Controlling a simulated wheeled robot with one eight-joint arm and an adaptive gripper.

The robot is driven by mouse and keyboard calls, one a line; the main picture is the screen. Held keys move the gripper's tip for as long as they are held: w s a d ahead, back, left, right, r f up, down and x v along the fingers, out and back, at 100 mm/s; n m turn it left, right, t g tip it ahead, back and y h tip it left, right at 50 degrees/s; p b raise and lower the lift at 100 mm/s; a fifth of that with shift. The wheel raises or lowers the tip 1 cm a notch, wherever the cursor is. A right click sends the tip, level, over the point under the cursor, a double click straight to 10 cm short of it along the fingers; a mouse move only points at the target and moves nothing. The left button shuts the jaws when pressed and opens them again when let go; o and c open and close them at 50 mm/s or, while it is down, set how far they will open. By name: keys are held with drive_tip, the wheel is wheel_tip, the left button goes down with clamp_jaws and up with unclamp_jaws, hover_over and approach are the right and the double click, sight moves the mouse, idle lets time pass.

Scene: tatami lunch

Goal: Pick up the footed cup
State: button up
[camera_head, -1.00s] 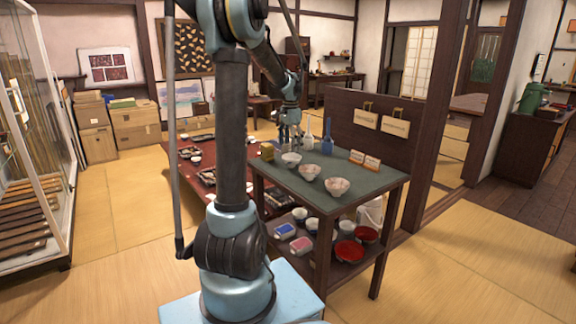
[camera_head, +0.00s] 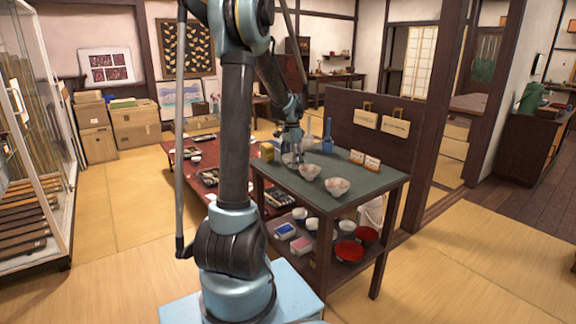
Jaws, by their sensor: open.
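Three small pale bowl-like cups stand in a slanting row on the green top of the shelf table (camera_head: 355,165): a far-left cup (camera_head: 291,161), a middle cup (camera_head: 310,172) and a near-right cup (camera_head: 338,187). A foot cannot be made out clearly on any of them, so I cannot tell which is the footed cup. My gripper (camera_head: 293,152) points down, open, at the far-left cup and partly hides it. I cannot tell whether its fingers touch that cup.
Blue and pale bottles (camera_head: 327,136) stand behind the cups, and small sign cards (camera_head: 364,159) to their right. A lower shelf holds red bowls (camera_head: 349,251), white cups and small boxes (camera_head: 301,245). A low red table (camera_head: 180,160) lies behind. The green top's front is clear.

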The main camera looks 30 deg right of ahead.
drive_tip(key=c, duration=0.8)
drive_tip(key=shift+c, duration=0.8)
wheel_tip(320, 180, up, 9)
drive_tip(key=shift+r, duration=0.1)
wheel_tip(320, 180, down, 7)
drive_tip(key=shift+s+f, duration=0.1)
drive_tip(key=shift+f, duration=0.05)
drive_tip(key=m, duration=0.7)
drive_tip(key=shift+m, duration=0.4)
drive_tip(key=shift+f, duration=0.75)
